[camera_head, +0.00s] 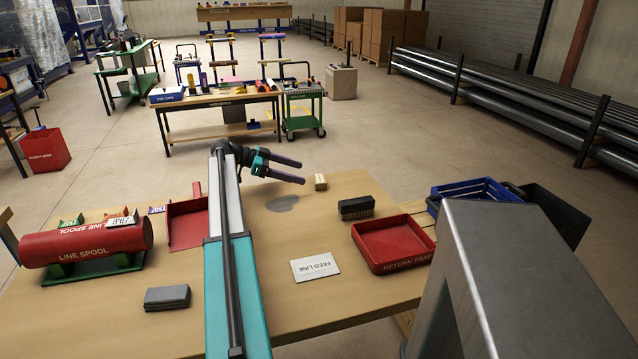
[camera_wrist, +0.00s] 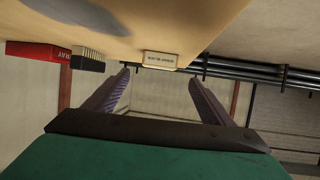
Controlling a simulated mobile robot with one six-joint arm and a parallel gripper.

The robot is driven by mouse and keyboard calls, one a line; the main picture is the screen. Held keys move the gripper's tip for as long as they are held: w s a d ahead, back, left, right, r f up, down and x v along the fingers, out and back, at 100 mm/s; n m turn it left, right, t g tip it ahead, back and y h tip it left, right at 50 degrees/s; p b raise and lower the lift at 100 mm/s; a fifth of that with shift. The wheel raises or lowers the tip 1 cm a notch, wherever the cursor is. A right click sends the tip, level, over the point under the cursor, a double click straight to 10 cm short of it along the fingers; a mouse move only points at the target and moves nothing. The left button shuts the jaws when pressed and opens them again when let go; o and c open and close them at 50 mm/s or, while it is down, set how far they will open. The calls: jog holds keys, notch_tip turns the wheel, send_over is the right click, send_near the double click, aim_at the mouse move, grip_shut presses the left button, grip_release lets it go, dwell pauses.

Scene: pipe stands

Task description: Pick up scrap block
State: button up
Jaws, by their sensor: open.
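The scrap block appears to be the small tan block (camera_head: 320,182) near the far edge of the wooden table (camera_head: 345,298). In the wrist view the pale labelled block (camera_wrist: 160,60) sits at the table edge, between the fingertips in the picture and apart from them. My gripper (camera_head: 303,172) is open and empty, its two dark fingers pointing right toward the block. The wrist view shows the open fingers (camera_wrist: 160,76) with nothing between them. The block's writing is too small to read surely.
A dark brush (camera_head: 356,207) and red return tray (camera_head: 393,243) lie right of my arm. A feed line card (camera_head: 315,266) lies nearer. A red dustpan (camera_head: 188,222), line spool (camera_head: 88,242) and grey block (camera_head: 167,298) are left. A grey stain (camera_head: 283,203) marks the table.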

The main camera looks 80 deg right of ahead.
aim_at(317, 178)
jog(key=shift+x, duration=1.9)
jog(key=shift+p+x, duration=0.45)
jog(key=shift+x, duration=2.15)
jog(key=shift+a+f, duration=0.1)
jog(key=shift+f, duration=0.05)
jog(key=c, duration=1.1)
jog(key=shift+c, duration=0.2)
jog(key=shift+r+b, duration=0.35)
jog(key=shift+r, duration=4.7)
